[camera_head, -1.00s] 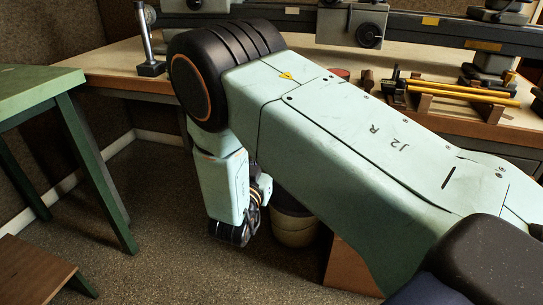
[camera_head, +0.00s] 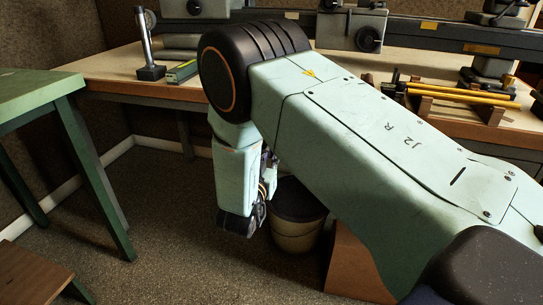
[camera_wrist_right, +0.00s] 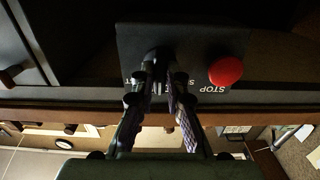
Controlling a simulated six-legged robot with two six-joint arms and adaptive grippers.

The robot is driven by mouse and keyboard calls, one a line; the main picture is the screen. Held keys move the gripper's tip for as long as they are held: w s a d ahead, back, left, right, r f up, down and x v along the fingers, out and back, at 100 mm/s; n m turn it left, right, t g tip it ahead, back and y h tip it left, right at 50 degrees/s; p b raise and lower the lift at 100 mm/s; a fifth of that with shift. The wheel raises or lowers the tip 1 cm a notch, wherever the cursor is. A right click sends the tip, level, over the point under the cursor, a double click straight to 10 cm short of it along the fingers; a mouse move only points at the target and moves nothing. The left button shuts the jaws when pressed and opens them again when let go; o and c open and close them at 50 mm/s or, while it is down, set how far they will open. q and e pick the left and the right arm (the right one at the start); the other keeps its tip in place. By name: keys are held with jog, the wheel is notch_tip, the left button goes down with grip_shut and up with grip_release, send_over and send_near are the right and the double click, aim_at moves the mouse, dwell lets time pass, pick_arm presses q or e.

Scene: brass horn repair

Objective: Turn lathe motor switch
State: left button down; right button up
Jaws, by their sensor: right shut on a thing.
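The dark switch box (camera_wrist_right: 208,42) fills the upper middle of the right wrist view. It has a round red button (camera_wrist_right: 225,71) with the letters STOP beside it. My right gripper (camera_wrist_right: 161,68) points at the box left of the red button. Its fingers are closed in on a small dark knob, the motor switch, which they mostly hide. The lettering around the knob is partly covered, so its setting cannot be read. The lathe (camera_head: 430,38) runs along the back of the bench. My left gripper is not in view.
The wooden bench (camera_head: 110,68) carries a dial stand (camera_head: 148,45), a green box (camera_head: 182,72) and yellow rods (camera_head: 460,94) on a rack. A bin (camera_head: 297,215) stands below my arm. A green table (camera_head: 35,95) and a brown stool (camera_head: 38,275) are at left.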

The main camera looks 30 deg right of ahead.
grip_shut()
jog(key=n+p, duration=0.3)
jog(key=shift+n, duration=0.4)
jog(key=shift+n+p, duration=1.05)
jog(key=shift+n, duration=0.95)
jog(key=o, duration=0.7)
grip_release()
jog(key=shift+o, duration=0.2)
jog(key=v, duration=0.7)
jog(key=shift+s+a, duration=0.2)
jog(key=shift+s, duration=0.05)
